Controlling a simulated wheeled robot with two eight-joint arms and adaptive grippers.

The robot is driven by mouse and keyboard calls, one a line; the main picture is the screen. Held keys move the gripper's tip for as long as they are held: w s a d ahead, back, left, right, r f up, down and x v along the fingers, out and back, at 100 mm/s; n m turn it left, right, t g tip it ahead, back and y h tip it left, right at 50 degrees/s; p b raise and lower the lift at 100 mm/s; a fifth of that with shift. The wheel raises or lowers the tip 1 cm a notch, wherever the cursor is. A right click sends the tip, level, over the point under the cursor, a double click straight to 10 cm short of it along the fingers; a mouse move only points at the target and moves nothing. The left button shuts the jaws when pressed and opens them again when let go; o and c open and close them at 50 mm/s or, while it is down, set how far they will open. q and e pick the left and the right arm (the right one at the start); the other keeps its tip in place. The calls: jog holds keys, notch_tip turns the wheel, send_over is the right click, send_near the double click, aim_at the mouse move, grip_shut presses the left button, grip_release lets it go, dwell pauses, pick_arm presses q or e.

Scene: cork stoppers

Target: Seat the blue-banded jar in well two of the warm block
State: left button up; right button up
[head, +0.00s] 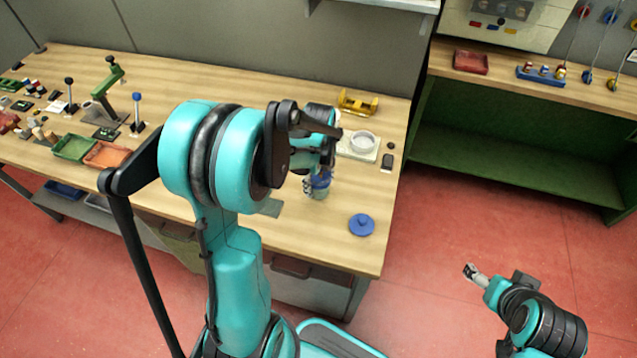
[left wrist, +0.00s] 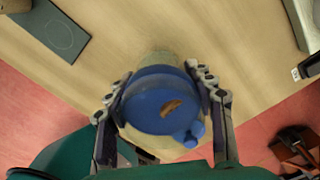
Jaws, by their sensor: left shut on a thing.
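My left gripper (head: 318,182) is shut on the blue-banded jar (head: 320,190), over the right part of the wooden bench. In the left wrist view, the jar's round blue top (left wrist: 155,108) lies between the fingers, with a brown patch in its middle. I cannot tell whether the jar's base touches the bench. A pale block with a white ring (head: 363,142) stands behind and right of the jar. I cannot tell whether it is the warm block, and no numbered wells can be made out. My right gripper (head: 470,270) is over the red floor, away from the bench.
A blue round lid-like piece (head: 361,225) lies near the bench's right edge. A yellow rack (head: 357,102) stands at the back. A dark flat plate (head: 268,207) lies left of the jar. Green (head: 75,148) and orange (head: 107,155) trays and levers stand further left.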

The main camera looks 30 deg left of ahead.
pick_arm(q)
jog(key=shift+r+p, duration=1.3)
jog(key=shift+r, duration=0.7)
jog(key=shift+r, duration=0.1)
jog(key=shift+r+p, duration=0.6)
jog(key=shift+r, duration=0.1)
jog(key=w+d, duration=0.2)
jog(key=w, duration=2.2)
jog(key=shift+w+d, duration=0.25)
jog(key=shift+d, duration=0.15)
dwell(0.8)
jog(key=shift+f+b, duration=0.3)
jog(key=shift+f, duration=0.5)
dwell(0.8)
